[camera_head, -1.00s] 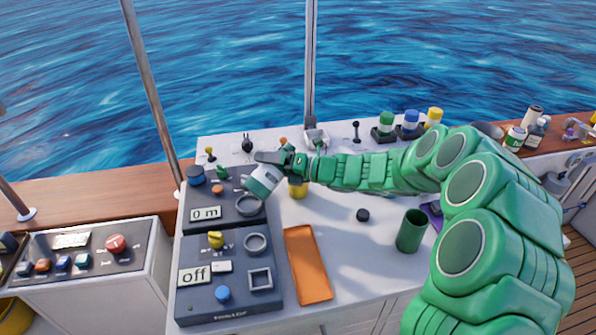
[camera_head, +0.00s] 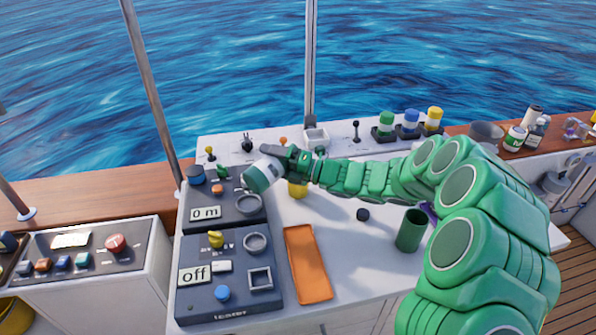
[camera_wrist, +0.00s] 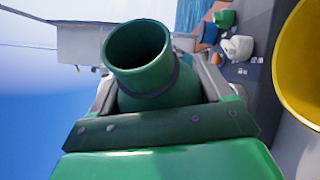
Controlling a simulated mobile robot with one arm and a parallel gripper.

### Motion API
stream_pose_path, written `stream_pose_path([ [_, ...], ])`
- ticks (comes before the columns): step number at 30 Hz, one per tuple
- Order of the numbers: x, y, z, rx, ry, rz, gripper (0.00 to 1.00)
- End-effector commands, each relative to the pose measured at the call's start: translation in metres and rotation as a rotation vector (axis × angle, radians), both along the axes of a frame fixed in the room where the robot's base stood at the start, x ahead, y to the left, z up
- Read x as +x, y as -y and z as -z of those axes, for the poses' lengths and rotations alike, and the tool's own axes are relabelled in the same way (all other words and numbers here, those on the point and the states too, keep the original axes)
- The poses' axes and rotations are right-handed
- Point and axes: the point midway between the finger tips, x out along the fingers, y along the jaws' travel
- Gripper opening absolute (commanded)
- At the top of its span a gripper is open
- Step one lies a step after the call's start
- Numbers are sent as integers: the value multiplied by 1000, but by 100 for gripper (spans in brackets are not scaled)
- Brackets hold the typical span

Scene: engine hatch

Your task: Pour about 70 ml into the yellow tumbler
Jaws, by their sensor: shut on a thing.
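My gripper (camera_head: 290,160) is shut on a green and white bottle (camera_head: 262,176), which is tilted over the grey panel's upper edge. In the wrist view the bottle's open green mouth (camera_wrist: 138,46) shows between the jaws; no liquid is visible. The yellow tumbler (camera_head: 297,189) stands on the white counter just below and right of the bottle, partly hidden by my gripper. Its rim also shows large at the right edge of the wrist view (camera_wrist: 300,70). The bottle's mouth is apart from the tumbler. The level in the tumbler cannot be seen.
An orange tray (camera_head: 307,265) lies in front of the tumbler. Grey control boxes (camera_head: 229,275) are at left. Several coloured-capped jars stand at the back right.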

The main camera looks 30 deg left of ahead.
Motion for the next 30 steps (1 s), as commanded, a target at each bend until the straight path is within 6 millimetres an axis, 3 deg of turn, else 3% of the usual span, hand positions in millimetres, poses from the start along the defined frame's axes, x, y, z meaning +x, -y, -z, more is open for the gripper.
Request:
stream_pose_path([
  [30, -1, 0, 1, 24, -115, 0, 36],
])
